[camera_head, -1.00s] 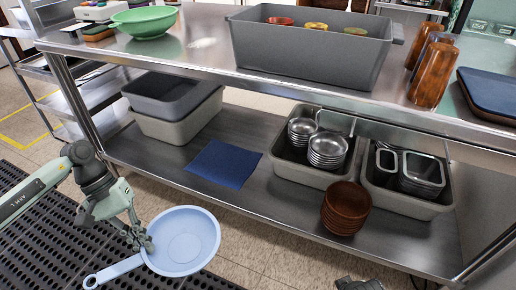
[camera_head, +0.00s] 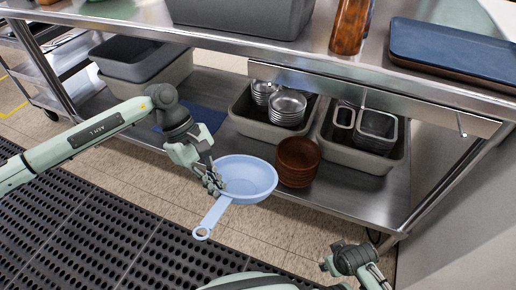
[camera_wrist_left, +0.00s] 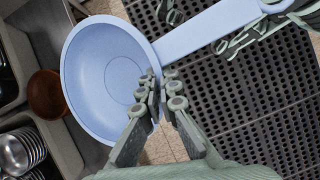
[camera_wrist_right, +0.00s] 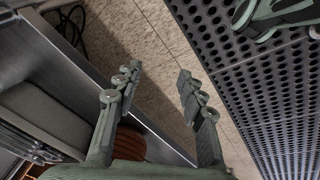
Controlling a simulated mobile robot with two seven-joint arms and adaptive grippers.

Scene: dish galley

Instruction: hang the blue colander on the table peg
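The light blue colander (camera_head: 246,175) has a round bowl and a long handle with a hole at its end. My left gripper (camera_head: 213,180) is shut on its rim beside the handle and holds it in the air in front of the lower shelf. The left wrist view shows the fingers (camera_wrist_left: 163,92) on the rim of the colander (camera_wrist_left: 100,75). Thin pegs stick out at the rail under the tabletop's front edge, including a right peg (camera_head: 461,125) and a middle peg (camera_head: 363,98). My right gripper (camera_wrist_right: 158,85) is open and empty, low near the shelf.
The lower shelf carries brown stacked bowls (camera_head: 297,160), grey bins (camera_head: 330,137) with metal pans, and a blue cloth (camera_head: 205,117). The tabletop holds a blue tray (camera_head: 455,52), an amber tumbler (camera_head: 350,25) and a grey tub (camera_head: 240,15).

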